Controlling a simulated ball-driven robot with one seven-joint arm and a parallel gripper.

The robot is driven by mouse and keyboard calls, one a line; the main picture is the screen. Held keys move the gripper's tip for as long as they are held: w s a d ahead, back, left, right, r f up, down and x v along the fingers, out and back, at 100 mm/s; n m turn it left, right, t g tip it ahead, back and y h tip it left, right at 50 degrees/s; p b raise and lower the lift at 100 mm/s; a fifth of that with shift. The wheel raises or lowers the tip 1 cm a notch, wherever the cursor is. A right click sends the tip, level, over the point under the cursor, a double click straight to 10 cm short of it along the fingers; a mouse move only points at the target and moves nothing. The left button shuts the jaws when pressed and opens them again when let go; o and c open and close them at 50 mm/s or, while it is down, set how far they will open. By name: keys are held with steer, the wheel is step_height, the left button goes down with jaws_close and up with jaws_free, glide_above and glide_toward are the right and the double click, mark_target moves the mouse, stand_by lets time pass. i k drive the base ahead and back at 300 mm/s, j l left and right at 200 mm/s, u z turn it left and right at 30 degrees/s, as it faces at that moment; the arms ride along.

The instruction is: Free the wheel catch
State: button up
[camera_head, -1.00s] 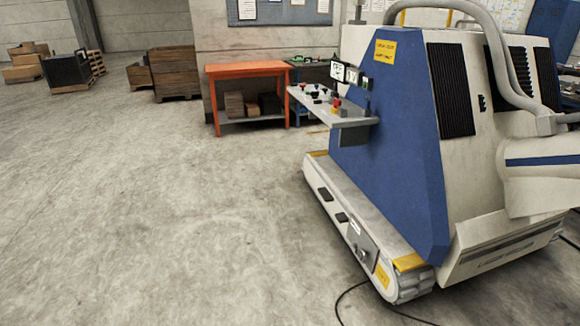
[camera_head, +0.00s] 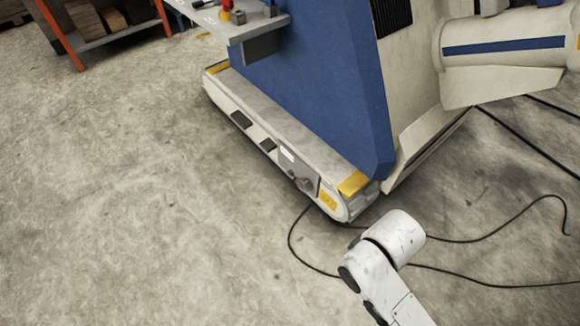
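The microscope base (camera_head: 283,118) stands on the floor in the upper middle of the head view, with a blue and white body (camera_head: 315,85) above it. Its long low side has dark pedals and yellow end pieces. Near its front end is a grey plate with a small dark knob or lever (camera_head: 303,184), which may be the wheel catch. A yellow label (camera_head: 328,200) sits beside it. The wheels are hidden under the base. My white arm shows at the bottom right, below and apart from the base's front corner. My gripper is not in view.
Black cables (camera_head: 480,238) lie on the floor to the right and run behind my arm. A grey shelf (camera_head: 225,22) with controls juts from the machine. An orange table (camera_head: 110,35) stands at the upper left. The floor at left is clear.

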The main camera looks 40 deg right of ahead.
mark_target(294, 179)
steer(key=i+l, duration=0.1)
steer(key=l, duration=0.4)
steer(key=i+l, duration=0.1)
steer(key=l, duration=0.4)
steer(key=i+l, duration=0.1)
steer(key=l, duration=0.4)
steer(key=i+l, duration=0.1)
steer(key=l, duration=0.4)
steer(key=i+j, duration=0.8)
steer(key=j, duration=0.2)
steer(key=i+j+z, duration=0.1)
steer(key=i+j, duration=0.25)
steer(key=j, duration=0.15)
steer(key=i+j, duration=0.4)
steer(key=j+z, duration=0.05)
steer(key=j, duration=0.05)
